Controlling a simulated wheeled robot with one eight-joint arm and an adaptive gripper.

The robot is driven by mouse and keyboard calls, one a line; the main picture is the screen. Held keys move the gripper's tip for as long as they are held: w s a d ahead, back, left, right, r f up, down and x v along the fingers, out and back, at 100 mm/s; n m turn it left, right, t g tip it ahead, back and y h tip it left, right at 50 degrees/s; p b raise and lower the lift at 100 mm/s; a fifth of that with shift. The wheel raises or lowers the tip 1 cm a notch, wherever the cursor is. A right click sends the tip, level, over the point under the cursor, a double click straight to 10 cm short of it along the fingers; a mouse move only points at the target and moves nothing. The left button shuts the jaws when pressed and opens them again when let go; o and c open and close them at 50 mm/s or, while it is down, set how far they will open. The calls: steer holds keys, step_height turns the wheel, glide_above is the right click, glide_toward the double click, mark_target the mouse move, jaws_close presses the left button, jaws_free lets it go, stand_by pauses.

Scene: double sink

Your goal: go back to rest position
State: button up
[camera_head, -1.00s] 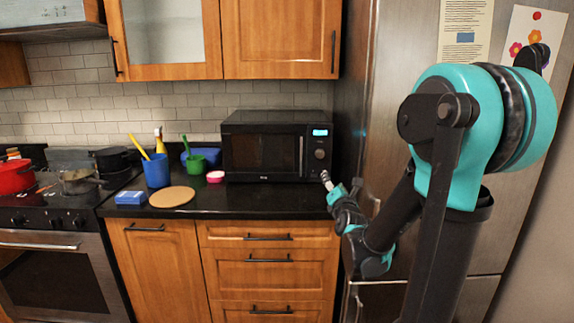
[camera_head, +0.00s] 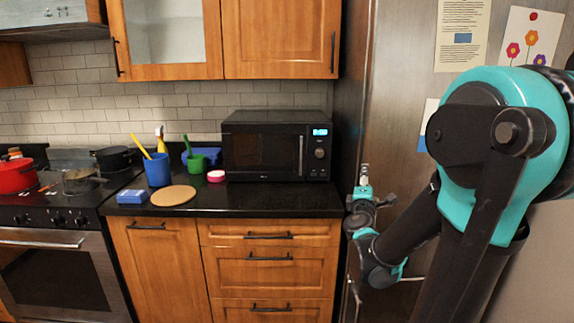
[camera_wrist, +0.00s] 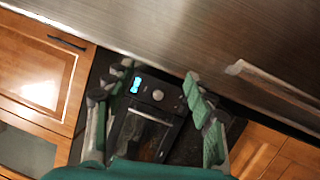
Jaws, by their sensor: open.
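My gripper (camera_head: 365,178) is in front of the metal fridge side, right of the microwave (camera_head: 265,150) in the head view. It looks small there, and its fingers point away from me. In the wrist view my gripper (camera_wrist: 158,78) has its two fingers spread apart with nothing held between them. The microwave (camera_wrist: 147,131) shows beyond and between the fingers, apart from them.
The fridge (camera_head: 402,60) stands close beside my arm on the right. The black counter (camera_head: 235,202) holds a blue cup (camera_head: 158,170), a green cup (camera_head: 198,164), a round board (camera_head: 173,195) and a blue box (camera_head: 131,197). A red pot (camera_head: 15,176) sits on the stove.

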steer(key=s+d+f+m+g+h, duration=0.1)
steer(key=s+d+f+m+g, duration=0.3)
steer(key=s+f+m, duration=0.25)
steer(key=s+d+f+m+g+h, duration=0.1)
steer(key=s+d+f+m+g, duration=0.35)
steer(key=f+m, duration=0.2)
steer(key=s+a+f+m+g+y, duration=0.3)
steer(key=s+a+f+g+y, duration=0.3)
steer(key=s+a+f, duration=0.7)
steer(key=shift+a+f+y, duration=0.25)
steer(key=shift+a+y, duration=0.45)
steer(key=shift+y, duration=0.2)
steer(key=shift+c, duration=0.6)
